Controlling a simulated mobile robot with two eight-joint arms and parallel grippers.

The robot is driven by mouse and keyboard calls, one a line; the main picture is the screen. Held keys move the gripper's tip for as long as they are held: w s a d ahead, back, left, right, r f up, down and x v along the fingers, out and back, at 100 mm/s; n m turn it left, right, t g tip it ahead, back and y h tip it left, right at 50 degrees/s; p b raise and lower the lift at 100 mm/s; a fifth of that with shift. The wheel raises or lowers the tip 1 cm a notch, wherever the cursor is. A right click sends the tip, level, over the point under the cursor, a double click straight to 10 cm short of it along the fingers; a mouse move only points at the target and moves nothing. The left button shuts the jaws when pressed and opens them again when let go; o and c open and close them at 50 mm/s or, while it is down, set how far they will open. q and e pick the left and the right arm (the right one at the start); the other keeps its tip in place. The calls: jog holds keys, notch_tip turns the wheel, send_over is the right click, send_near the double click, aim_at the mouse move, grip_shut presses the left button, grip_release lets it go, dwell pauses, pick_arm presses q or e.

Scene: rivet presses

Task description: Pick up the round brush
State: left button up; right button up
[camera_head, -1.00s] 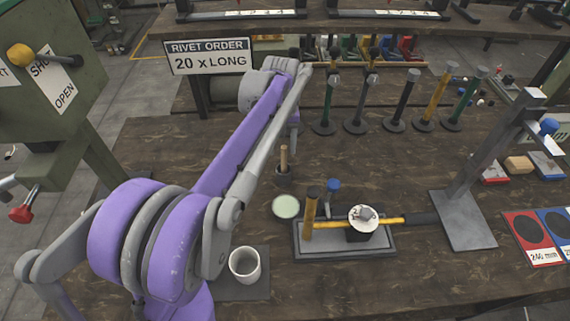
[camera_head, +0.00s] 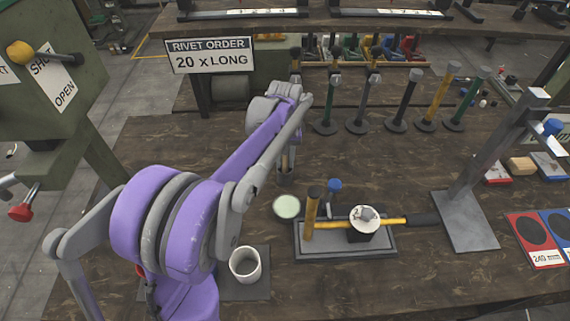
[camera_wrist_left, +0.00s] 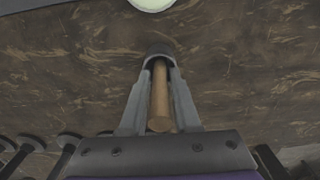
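The round brush has a wooden handle and a dark round head. In the head view the brush (camera_head: 285,178) stands upright on the bench, its handle mostly hidden by my left gripper (camera_head: 287,158). In the left wrist view the brush (camera_wrist_left: 160,97) lies between the two fingers, handle end toward the camera, head beyond the fingertips. My left gripper (camera_wrist_left: 161,68) appears open around the handle, with narrow gaps beside it; contact is not clear. My right gripper is not in view.
A pale green disc (camera_head: 287,207) lies close in front of the brush. A white cup (camera_head: 245,264) stands on a dark mat. A tray (camera_head: 345,251) holds a yellow-handled hammer (camera_head: 390,222) and upright pieces. Several upright tools (camera_head: 403,100) stand behind; a metal stand (camera_head: 466,222) is right.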

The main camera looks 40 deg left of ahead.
pick_arm(q)
grip_shut()
jog(key=shift+r, duration=0.1)
notch_tip(320, 180, up, 10)
jog(key=shift+f+p, duration=0.1)
jog(key=shift+p, duration=0.3)
